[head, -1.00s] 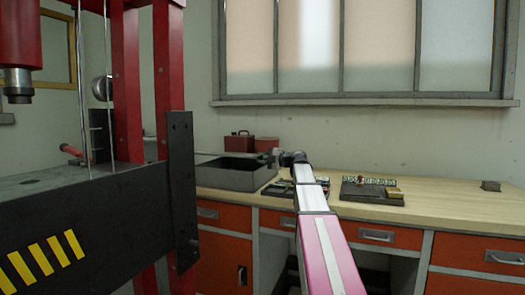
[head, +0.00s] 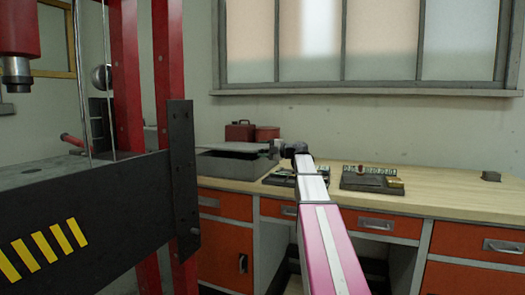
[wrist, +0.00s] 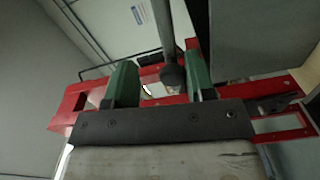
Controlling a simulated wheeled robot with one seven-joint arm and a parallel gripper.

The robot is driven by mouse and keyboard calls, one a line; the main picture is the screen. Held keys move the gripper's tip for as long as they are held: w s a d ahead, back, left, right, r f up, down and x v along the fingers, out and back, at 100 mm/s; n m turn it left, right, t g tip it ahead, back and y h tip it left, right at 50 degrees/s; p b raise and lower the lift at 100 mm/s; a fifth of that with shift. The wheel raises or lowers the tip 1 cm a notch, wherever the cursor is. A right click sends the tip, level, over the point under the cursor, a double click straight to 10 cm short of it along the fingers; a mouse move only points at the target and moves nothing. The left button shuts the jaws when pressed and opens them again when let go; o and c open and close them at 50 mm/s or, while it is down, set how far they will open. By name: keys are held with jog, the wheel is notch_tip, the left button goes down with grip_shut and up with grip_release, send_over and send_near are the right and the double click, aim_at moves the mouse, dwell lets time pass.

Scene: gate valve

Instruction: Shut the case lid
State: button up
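The grey case (head: 232,171) stands on the workbench left of centre in the head view. A thin grey panel, which looks like its lid (head: 232,147), lies nearly flat over its top and hides the inside. I cannot tell whether it touches the rim all round. My gripper (head: 272,150) is small and dark at the lid's right end; I cannot tell whether it touches the lid. In the wrist view my gripper (wrist: 160,82) shows two green fingers spread well apart, with nothing held. A dark round knob on a rod (wrist: 172,75) shows between them, apparently beyond.
A red press with a dark bed (head: 90,215) fills the left foreground. A red toolbox (head: 240,131) and a red tin (head: 267,134) stand behind the case.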

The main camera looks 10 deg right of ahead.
jog(key=v, duration=1)
jog(key=shift+s+d, duration=0.2)
jog(key=shift+d, duration=0.05)
